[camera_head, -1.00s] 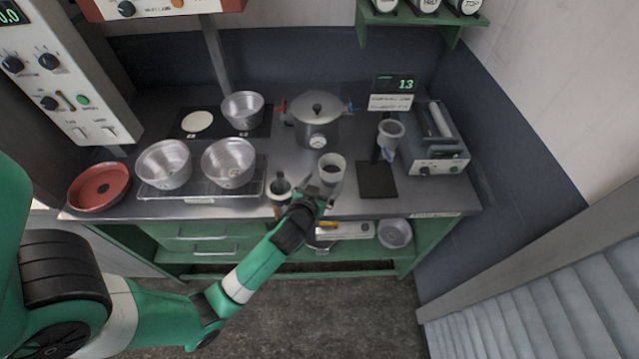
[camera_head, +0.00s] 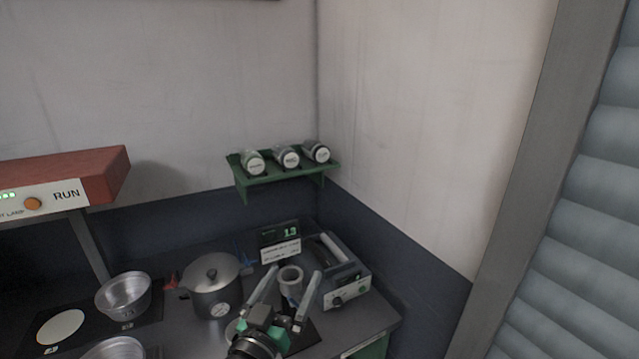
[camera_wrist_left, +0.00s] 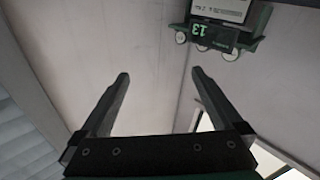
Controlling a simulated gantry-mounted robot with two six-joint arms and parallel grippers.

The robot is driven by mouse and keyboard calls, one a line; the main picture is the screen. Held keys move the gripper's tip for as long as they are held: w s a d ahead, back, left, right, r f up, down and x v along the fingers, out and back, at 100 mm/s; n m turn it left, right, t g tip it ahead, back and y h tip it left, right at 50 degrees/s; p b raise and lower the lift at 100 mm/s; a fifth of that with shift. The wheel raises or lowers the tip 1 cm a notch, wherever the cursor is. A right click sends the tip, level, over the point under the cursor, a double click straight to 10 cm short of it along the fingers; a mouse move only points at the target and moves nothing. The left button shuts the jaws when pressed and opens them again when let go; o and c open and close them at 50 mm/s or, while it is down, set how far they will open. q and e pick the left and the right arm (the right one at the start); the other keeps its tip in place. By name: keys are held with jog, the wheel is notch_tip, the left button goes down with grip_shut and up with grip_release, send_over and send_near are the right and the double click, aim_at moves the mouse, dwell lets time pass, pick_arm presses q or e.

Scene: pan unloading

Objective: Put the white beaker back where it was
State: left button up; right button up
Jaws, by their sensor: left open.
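My left gripper (camera_head: 284,291) is open, its two fingers spread and pointing up and away over the right part of the bench. In the left wrist view its fingers (camera_wrist_left: 159,82) are wide apart with nothing between them. A pale, open-topped cup (camera_head: 290,274) shows between the fingers in the head view, below the small sign; I cannot tell whether it is the white beaker or its depth relative to the fingers. A pale rounded edge (camera_head: 233,328) shows left of the gripper, mostly hidden, and could be a beaker. My right gripper is not in view.
A lidded pot (camera_head: 212,292) stands left of the gripper. A white device with a roller (camera_head: 345,288) stands to the right. A display reading 13 (camera_head: 279,234) stands behind. Metal pans (camera_head: 124,297) are at left. A green shelf (camera_head: 284,174) holds jars above.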

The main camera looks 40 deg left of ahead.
pick_arm(q)
jog(key=s+d+r+m+t+h, duration=0.2)
jog(key=d+r, duration=0.3)
jog(key=r, duration=0.5)
jog(key=s+d+r+m+t+h, duration=0.3)
jog(key=s+d+r+t+h, duration=0.1)
jog(key=r, duration=0.7)
jog(key=s+d+r+m+t+h, duration=0.2)
jog(key=s+d+r+t+h, duration=0.1)
jog(key=d+r, duration=0.4)
notch_tip(320, 180, up, 4)
jog(key=shift+f+t+h, duration=0.15)
jog(key=shift+t+h, duration=0.15)
jog(key=shift+t, duration=0.4)
notch_tip(320, 180, up, 26)
jog(key=p, duration=2.6)
jog(key=shift+r+p, duration=0.25)
jog(key=shift+p, duration=0.05)
